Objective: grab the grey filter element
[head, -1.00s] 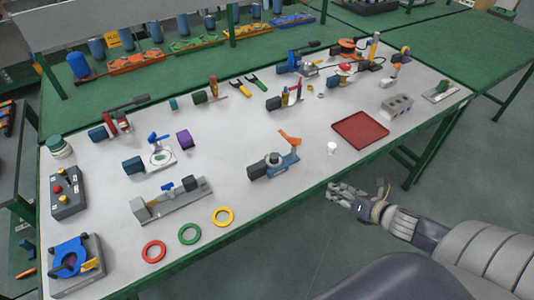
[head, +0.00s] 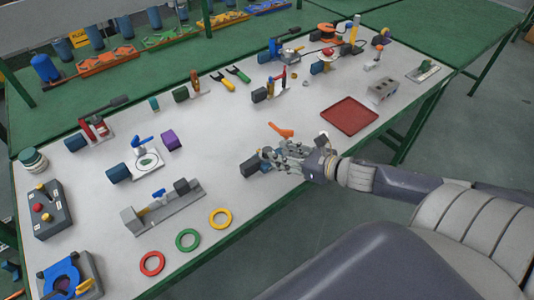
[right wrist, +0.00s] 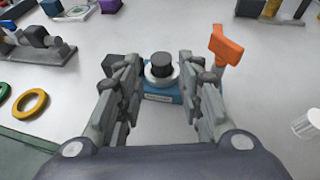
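A short dark grey cylinder (right wrist: 161,65), which looks like the grey filter element, sits upright on a silver ring of a blue fixture (right wrist: 160,95) with an orange lever (right wrist: 227,46). My right gripper (right wrist: 165,82) is open, with its fingers on either side of the fixture and a gap around the cylinder. In the head view my right gripper (head: 278,158) reaches over the table's front edge and hides most of this fixture; its orange lever (head: 281,130) shows behind the fingers. Contact cannot be told. My left gripper is not in view.
A red tray (head: 349,116) lies to the right. A small white cup (right wrist: 307,124) stands right of my fingers. A grey rail fixture (head: 163,207) and red, green and yellow rings (head: 220,218) lie to the left. Bare table lies behind the fixture.

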